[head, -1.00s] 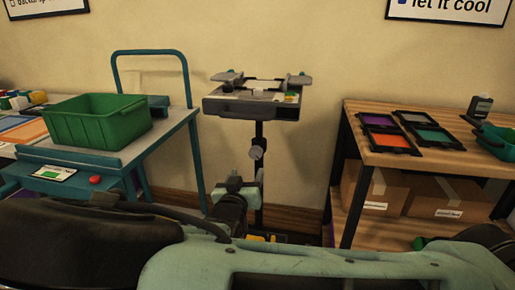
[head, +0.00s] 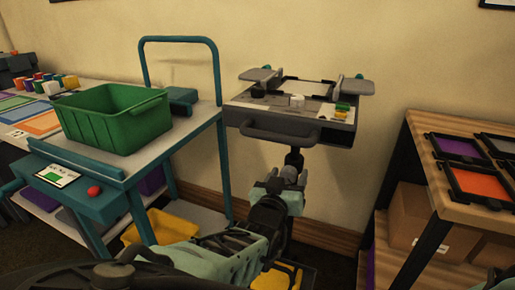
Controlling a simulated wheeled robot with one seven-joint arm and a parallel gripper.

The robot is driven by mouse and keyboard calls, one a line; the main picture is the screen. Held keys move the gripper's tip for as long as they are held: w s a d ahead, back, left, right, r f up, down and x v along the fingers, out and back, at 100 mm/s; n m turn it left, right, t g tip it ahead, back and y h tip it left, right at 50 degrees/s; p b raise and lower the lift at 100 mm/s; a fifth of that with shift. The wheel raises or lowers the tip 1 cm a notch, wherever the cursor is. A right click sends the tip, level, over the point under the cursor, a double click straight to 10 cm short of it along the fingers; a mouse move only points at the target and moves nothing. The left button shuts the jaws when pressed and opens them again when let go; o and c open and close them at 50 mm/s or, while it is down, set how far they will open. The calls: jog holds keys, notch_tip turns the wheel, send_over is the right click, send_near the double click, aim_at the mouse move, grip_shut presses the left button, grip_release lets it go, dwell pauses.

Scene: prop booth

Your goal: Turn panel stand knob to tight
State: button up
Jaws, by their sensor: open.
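The panel stand (head: 285,131) stands against the wall in the middle of the head view, a grey tray-like head on a dark post. My gripper (head: 291,172) is in front of the post, just below the stand's head. Its jaws are open. The stand's knob is not clearly visible; my gripper and wrist cover that part of the post, and I cannot tell whether they touch it. Small white, black, green and yellow pieces lie on the stand's top.
A teal cart (head: 205,122) with a green bin (head: 112,122) stands at left. A wooden shelf table (head: 470,205) with coloured panels and boxes stands at right. A yellow bin (head: 160,228) sits low on the cart. Floor space between is narrow.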

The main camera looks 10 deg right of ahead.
jog(key=c, duration=1)
